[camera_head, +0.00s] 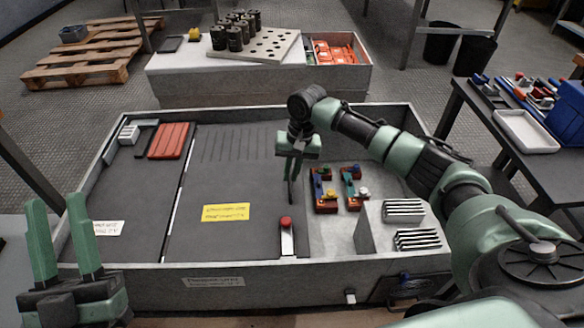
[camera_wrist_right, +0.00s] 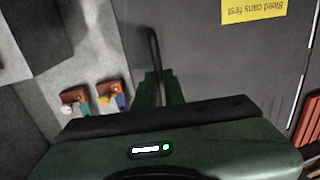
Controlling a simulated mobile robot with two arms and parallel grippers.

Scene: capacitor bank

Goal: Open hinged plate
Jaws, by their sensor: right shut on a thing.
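The hinged plate (camera_head: 235,180) is a dark grey panel with a yellow label (camera_head: 226,212) and a row of slots near its far edge. It appears to lie flat in the middle of the grey cabinet. My right gripper (camera_head: 291,178) points down at the plate's right edge. In the right wrist view my right gripper (camera_wrist_right: 160,90) is shut on a thin black handle (camera_wrist_right: 152,45) beside the plate (camera_wrist_right: 215,60). The fingers partly hide the handle. My left gripper (camera_head: 57,203) is open and empty at the lower left, in front of the cabinet.
A red-knobbed lever (camera_head: 286,235) stands at the cabinet's front edge, by the plate's near right corner. Red and blue terminal blocks (camera_head: 325,190) and a finned grey box (camera_head: 385,230) sit in the bay to the right. A red ribbed block (camera_head: 171,140) lies at left.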

